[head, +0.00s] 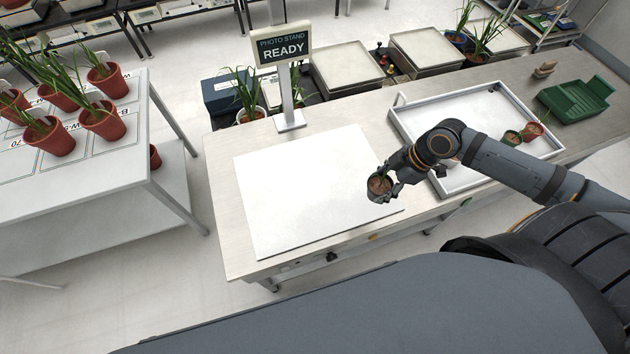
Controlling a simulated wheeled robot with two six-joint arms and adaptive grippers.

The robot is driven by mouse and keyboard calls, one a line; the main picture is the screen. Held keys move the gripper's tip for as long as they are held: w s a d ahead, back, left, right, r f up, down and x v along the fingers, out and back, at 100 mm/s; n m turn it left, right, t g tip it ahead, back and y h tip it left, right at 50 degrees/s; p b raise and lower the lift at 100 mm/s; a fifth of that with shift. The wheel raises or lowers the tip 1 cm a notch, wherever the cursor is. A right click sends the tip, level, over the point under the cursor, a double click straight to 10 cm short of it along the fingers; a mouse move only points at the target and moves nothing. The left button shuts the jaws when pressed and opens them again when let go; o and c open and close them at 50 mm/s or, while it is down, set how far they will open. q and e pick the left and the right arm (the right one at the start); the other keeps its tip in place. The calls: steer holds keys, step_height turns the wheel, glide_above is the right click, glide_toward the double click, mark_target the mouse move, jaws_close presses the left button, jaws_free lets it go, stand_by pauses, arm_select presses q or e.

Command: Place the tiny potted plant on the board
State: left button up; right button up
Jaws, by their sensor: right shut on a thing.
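My right gripper (391,180) is shut on a tiny potted plant (380,184), a small dark pot with brown soil and a bit of green. It holds the pot over the right edge of the white board (290,190). I cannot tell whether the pot touches the board. The board lies flat on the table and its visible surface is bare. My left gripper is not in view.
A white tray (402,122) on the right holds a few small pots (512,138), partly behind my right arm. A green bin (577,100) stands farther right. A display sign (282,48) reading "PHOTO STAND READY" stands behind the board. Red potted plants (103,122) fill a separate left table.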

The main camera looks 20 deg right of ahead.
steer(key=shift+w+a+f+b, duration=0.2)
steer(key=shift+w+f+b, duration=0.05)
steer(key=shift+f+b, duration=0.1)
steer(key=w+a+f+b, duration=0.1)
steer(key=w+a+f, duration=0.8)
steer(key=shift+w+a+b, duration=0.15)
steer(key=shift+w+b, duration=0.05)
steer(key=shift+b, duration=0.1)
step_height(320, 180, down, 2)
steer(key=shift+f+p, duration=0.25)
steer(key=shift+p, duration=0.3)
steer(key=shift+f, duration=0.45)
steer(key=o, duration=1.2)
